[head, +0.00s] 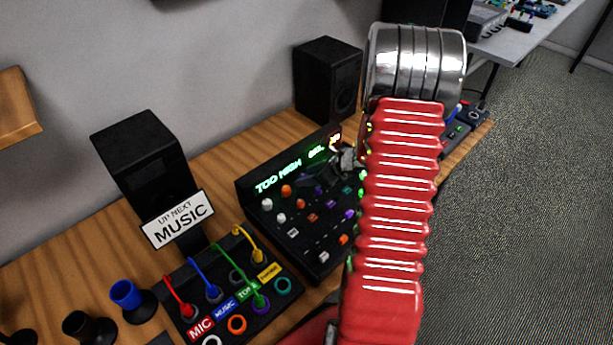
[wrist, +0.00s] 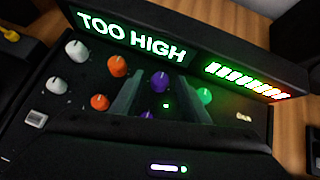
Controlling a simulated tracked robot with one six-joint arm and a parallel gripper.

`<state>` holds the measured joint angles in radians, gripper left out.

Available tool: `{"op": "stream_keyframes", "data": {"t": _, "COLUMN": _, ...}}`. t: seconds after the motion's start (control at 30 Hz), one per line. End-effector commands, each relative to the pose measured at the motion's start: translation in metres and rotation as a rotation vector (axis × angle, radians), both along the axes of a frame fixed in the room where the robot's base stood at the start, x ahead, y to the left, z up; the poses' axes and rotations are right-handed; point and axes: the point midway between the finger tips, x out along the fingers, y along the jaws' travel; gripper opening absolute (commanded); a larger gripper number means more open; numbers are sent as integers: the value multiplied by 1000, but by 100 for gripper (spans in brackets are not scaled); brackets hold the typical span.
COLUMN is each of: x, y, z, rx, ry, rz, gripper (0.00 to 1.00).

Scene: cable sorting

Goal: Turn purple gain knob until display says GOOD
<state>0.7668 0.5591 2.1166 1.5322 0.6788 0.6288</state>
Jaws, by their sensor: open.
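The mixer's display (wrist: 132,38) reads TOO HIGH in the wrist view, and the same text (head: 278,178) shows in the head view. Beside it a lit level bar (wrist: 245,82) runs from white-green to orange-red at its right end. My gripper (wrist: 160,92) is open over the panel, with one finger on each side of a purple knob (wrist: 160,80). Whether the fingers touch this knob cannot be told. A second purple knob (wrist: 147,116) lies nearer the wrist camera. In the head view my gripper (head: 345,160) is at the mixer, partly hidden by my red arm.
Orange knobs (wrist: 118,66), white knobs (wrist: 76,49) and a green knob (wrist: 205,96) stand close around. In the head view, a patch box (head: 250,325) with coloured cables, an UP NEXT MUSIC sign (head: 178,220) and a black speaker (head: 328,75) are nearby.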

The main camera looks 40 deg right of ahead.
Motion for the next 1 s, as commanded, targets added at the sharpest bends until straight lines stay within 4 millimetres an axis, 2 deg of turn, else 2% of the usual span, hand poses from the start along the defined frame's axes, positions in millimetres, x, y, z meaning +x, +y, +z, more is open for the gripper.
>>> {"op": "stream_keyframes", "data": {"t": 0.4, "x": 5, "y": 1, "z": -5, "rx": -1, "ry": 0, "rz": -1, "gripper": 41}}
{"op": "stream_keyframes", "data": {"t": 1.0, "x": 4, "y": 1, "z": -5, "rx": -1, "ry": 0, "rz": -1, "gripper": 0}}
